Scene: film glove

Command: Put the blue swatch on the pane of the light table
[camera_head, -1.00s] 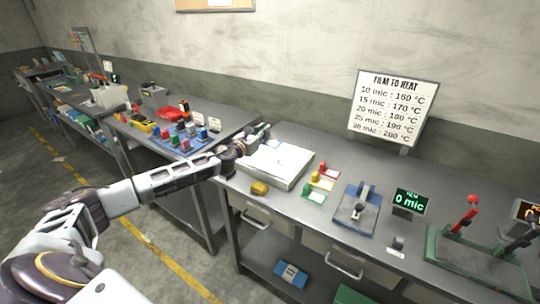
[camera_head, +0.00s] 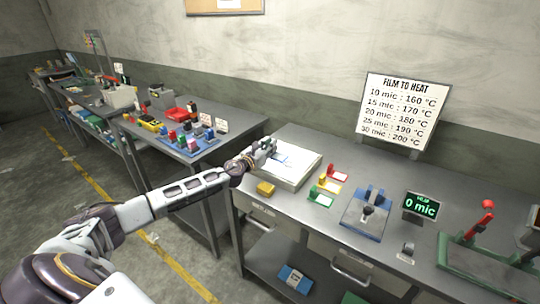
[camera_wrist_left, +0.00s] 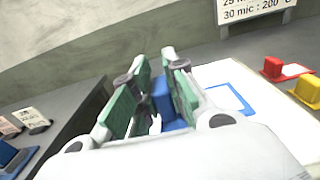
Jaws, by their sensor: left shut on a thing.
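My left gripper (camera_head: 268,147) is over the left part of the light table (camera_head: 309,174), a white flat box on the steel bench. In the left wrist view its green-padded fingers (camera_wrist_left: 160,95) are shut on the blue block-like grip of the blue swatch (camera_wrist_left: 166,101). A blue-edged frame with a clear middle (camera_wrist_left: 232,98) extends from beside the fingers over the white pane (camera_wrist_left: 222,75). Whether it touches the pane I cannot tell. My right gripper is not in view.
Red (camera_head: 337,172), yellow (camera_head: 328,185) and green (camera_head: 319,198) swatches lie right of the light table. A yellow block (camera_head: 265,188) sits in front of it. A blue device (camera_head: 366,209) and a display reading 0 mic (camera_head: 421,206) stand farther right.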

